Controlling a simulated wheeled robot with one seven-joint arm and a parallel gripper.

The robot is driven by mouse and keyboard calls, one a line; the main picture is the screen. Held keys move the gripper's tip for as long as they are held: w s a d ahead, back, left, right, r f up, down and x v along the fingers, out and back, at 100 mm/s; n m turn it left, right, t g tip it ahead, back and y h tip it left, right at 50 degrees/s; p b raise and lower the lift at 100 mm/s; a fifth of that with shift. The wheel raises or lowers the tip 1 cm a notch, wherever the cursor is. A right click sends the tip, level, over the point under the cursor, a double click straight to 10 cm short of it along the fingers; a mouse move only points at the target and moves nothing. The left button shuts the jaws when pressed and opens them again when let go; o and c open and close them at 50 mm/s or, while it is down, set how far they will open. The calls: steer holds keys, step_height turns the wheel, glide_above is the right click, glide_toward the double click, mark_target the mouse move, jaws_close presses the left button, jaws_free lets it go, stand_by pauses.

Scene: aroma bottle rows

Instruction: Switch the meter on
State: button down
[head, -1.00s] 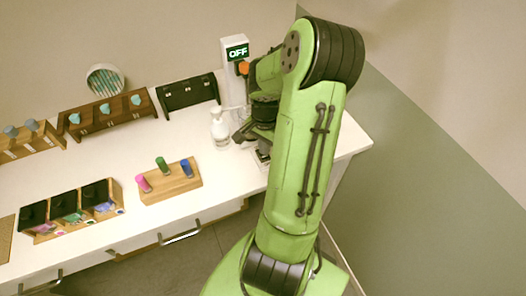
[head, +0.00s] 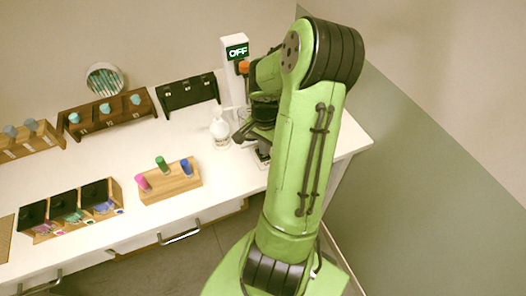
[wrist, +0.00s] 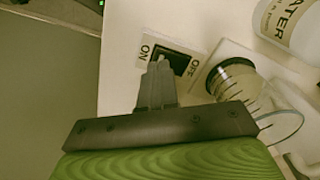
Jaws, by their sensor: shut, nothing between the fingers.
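The meter (head: 235,66) is a tall white post at the back of the counter, and its display (head: 237,52) reads OFF. In the wrist view a dark rocker switch (wrist: 181,62) sits in a white plate, with ON printed at its left and OFF at its right. My gripper (wrist: 158,64) is shut and empty. Its fingertips overlap the ON side of the switch in that view and hide part of it; I cannot tell whether they touch. In the head view my arm partly hides the gripper and the switch.
A glass vessel (wrist: 232,82) stands right of the switch, with a bottle labelled WATER (wrist: 291,22) beyond. A white pump bottle (head: 220,131) is left of my gripper. A wooden block with coloured vials (head: 171,184) stands farther left. Bare counter (head: 150,225) lies in front.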

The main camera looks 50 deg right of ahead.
steer(key=shift+f+b, duration=0.65)
steer(key=shift+f, duration=0.25)
step_height(320, 180, up, 7)
steer(key=p, duration=0.6)
stand_by(0.3)
stand_by(0.4)
